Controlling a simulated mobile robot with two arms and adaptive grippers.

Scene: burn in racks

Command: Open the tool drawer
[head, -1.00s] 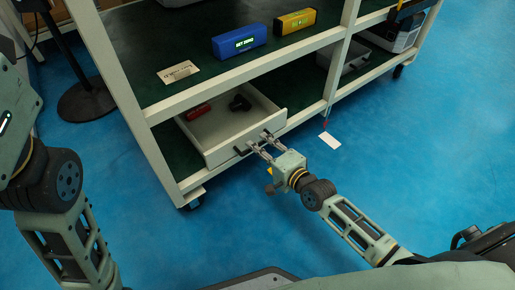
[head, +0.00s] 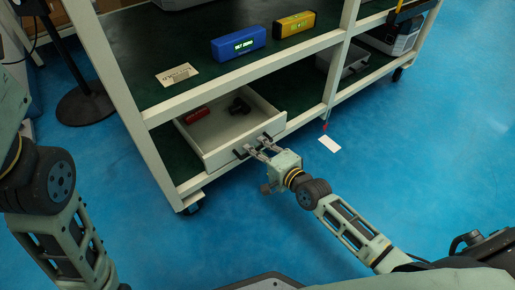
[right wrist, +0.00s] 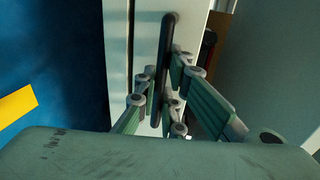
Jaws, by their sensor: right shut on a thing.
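The tool drawer (head: 229,143) is a pale box under the rack's lower shelf and stands open, pulled out toward me. A red item (head: 197,116) and a black item (head: 239,105) lie inside it. Its dark bar handle (right wrist: 167,60) runs upright through the middle of the right wrist view. My right gripper (head: 257,147) is at the drawer front with its fingers closed around the handle; the fingers also show on both sides of the bar in the right wrist view (right wrist: 160,95). My left arm shows at the left edge of the head view, but its gripper is out of view.
A blue device (head: 238,43), a yellow device (head: 294,25) and a small label card (head: 176,75) are on the shelf above. A grey bin (head: 343,62) stands further right below. A white card (head: 329,144) lies on the open blue floor.

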